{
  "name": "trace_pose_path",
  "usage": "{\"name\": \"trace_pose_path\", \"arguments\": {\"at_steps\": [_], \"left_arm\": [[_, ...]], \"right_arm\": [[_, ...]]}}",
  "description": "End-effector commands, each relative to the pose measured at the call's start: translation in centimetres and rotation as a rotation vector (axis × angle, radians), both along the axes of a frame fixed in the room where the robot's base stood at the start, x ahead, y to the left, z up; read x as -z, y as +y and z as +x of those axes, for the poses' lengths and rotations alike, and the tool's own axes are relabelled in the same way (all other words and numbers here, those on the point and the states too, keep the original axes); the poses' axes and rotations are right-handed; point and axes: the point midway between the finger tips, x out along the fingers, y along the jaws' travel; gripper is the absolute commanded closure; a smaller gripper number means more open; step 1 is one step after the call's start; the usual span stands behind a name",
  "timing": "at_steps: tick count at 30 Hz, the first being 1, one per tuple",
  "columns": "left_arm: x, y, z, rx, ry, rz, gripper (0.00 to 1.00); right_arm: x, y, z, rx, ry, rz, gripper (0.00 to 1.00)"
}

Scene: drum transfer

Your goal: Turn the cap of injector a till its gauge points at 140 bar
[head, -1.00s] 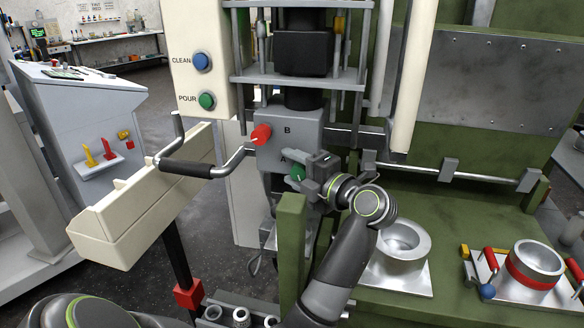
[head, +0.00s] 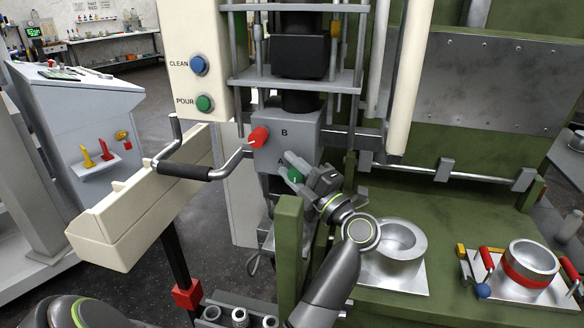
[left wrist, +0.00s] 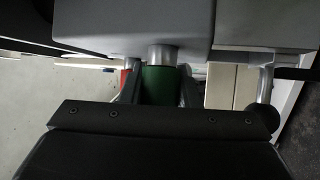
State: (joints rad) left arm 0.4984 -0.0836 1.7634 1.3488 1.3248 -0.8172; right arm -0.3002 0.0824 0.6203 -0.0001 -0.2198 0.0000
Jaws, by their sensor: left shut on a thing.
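The grey injector block (head: 304,128) carries the letters A and B. The green cap (head: 294,175) sits below the letter A, with a small light mark on its face. My left gripper (head: 291,172) is shut on this cap, with one finger on each side and its jaws tilted. In the left wrist view the green cap (left wrist: 160,85) stands between the fingers, on a metal stem coming from the block. The red cap (head: 258,137) beside the letter B is free, with a light pointer mark. I cannot make out a gauge or its reading. My right gripper is not in view.
A bent metal handle with a dark grip (head: 184,171) sticks out left of the injectors. A green post (head: 289,240) stands just below the gripper. CLEAN and POUR buttons are above left.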

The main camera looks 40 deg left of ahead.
Motion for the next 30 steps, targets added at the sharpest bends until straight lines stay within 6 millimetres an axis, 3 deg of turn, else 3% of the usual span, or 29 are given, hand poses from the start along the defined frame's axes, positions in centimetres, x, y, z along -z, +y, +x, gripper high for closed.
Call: {"name": "trace_pose_path", "arguments": {"at_steps": [5,14,15,19,30], "left_arm": [[-0.03,-0.02,-0.02,-0.001,0.037,0.092,0.94],[0.0,-0.05,0.02,0.0,0.04,0.1,0.94],[0.01,-0.05,0.02,0.001,0.04,0.099,0.68],[-0.02,-0.04,0.03,0.0,0.04,0.099,0.51],[0.13,-0.16,0.05,0.0,0.039,0.099,0.49]], "right_arm": [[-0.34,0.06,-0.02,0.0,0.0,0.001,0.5],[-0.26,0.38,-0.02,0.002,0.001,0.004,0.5],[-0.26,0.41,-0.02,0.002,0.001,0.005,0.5],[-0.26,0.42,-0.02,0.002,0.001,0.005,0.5],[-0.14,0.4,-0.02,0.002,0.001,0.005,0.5]]}}
